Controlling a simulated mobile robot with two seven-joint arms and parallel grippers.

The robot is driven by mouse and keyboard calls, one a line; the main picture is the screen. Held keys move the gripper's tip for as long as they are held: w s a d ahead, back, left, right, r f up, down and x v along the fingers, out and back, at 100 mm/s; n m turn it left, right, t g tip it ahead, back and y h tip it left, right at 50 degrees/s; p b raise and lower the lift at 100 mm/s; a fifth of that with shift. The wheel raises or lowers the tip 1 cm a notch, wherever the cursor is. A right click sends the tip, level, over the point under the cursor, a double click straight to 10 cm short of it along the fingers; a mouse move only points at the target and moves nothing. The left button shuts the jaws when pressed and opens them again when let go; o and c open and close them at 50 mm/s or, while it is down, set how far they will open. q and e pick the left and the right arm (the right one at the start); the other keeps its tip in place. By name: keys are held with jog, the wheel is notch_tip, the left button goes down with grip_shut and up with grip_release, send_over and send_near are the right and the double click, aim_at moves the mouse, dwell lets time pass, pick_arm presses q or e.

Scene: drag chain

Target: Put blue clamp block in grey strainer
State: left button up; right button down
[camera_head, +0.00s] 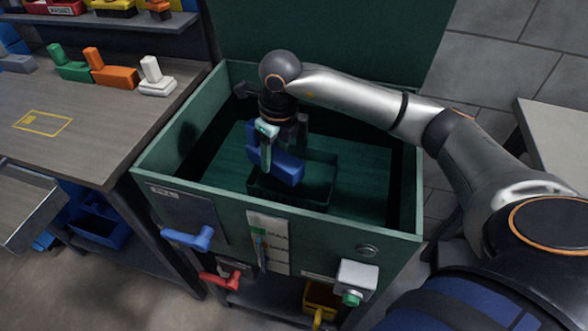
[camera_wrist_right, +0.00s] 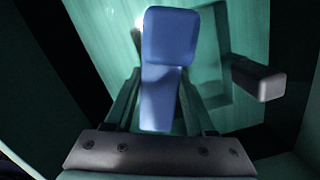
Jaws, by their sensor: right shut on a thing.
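The blue clamp block (camera_head: 284,168) is held by my right gripper (camera_head: 272,148), inside the large green bin. In the right wrist view the blue clamp block (camera_wrist_right: 168,55) stands out in front of the gripper's palm. The gripper is shut on it; the contact is partly hidden. A small rectangular open basket (camera_head: 290,198), which looks dark green in this light and may be the grey strainer, lies below on the bin's floor. The block overlaps the basket's left part in the head view; its height above it is hard to tell. My left gripper is not in view.
The green bin's walls (camera_head: 285,222) surround the gripper, with a raised lid (camera_head: 335,40) behind. A workbench (camera_head: 85,135) at left holds green, orange and white clamp blocks (camera_head: 157,80). Handles and a control box (camera_head: 355,281) are on the bin's front.

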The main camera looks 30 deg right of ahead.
jog(key=d+f, duration=0.1)
jog(key=f, duration=0.1)
jog(key=d+f, duration=0.3)
jog(key=d, duration=0.1)
jog(key=shift+w+d+f, duration=0.15)
jog(key=shift+w+f, duration=0.25)
jog(key=shift+d+f+b, duration=0.2)
jog(key=shift+f+b, duration=0.15)
jog(key=shift+f, duration=1.4)
jog(key=shift+f, duration=0.1)
jog(key=shift+c, duration=1.2)
grip_release()
jog(key=r, duration=0.4)
jog(key=s+r, duration=0.1)
jog(key=r, duration=0.3)
jog(key=r+p, duration=0.1)
jog(key=r, duration=0.3)
jog(key=shift+s+d+r, duration=0.1)
jog(key=shift+s+d, duration=0.1)
